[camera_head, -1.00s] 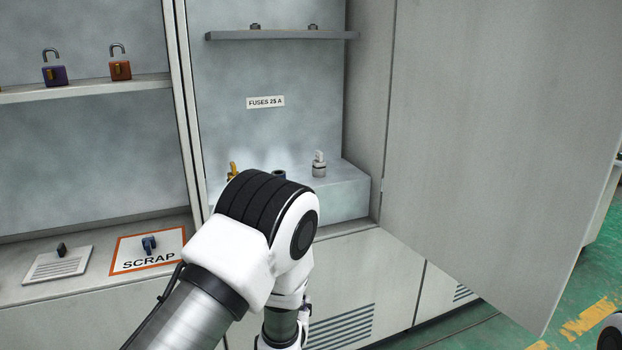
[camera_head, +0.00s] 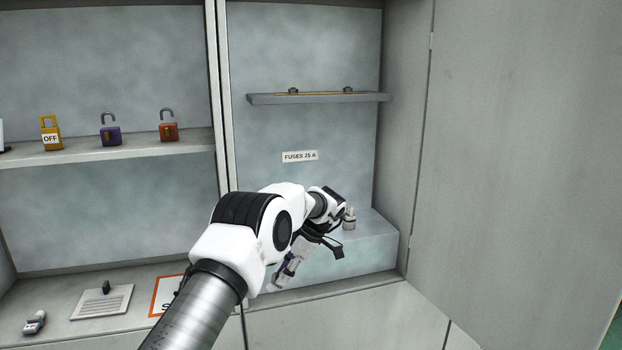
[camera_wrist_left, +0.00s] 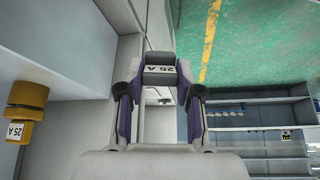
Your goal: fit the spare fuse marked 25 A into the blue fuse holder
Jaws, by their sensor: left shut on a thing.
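My left gripper (camera_wrist_left: 160,95) is shut on a dark grey block marked 25 A (camera_wrist_left: 160,70), held across its fingertips in the left wrist view. In the head view my left gripper (camera_head: 283,274) hangs beside the front of the raised ledge (camera_head: 365,255), partly covered by my own arm. A yellow piece with a 25 A label (camera_wrist_left: 24,112) shows at the left of the left wrist view, apart from the fingers. I cannot pick out the blue fuse holder; my arm covers part of the ledge. My right gripper is out of view.
A grey piece with a pale top (camera_head: 349,218) stands on the ledge near my wrist. The shelf (camera_head: 320,98) is above. An open door (camera_head: 520,150) bounds the right. A bordered SCRAP mat (camera_head: 162,300) and a tray (camera_head: 85,304) lie at lower left.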

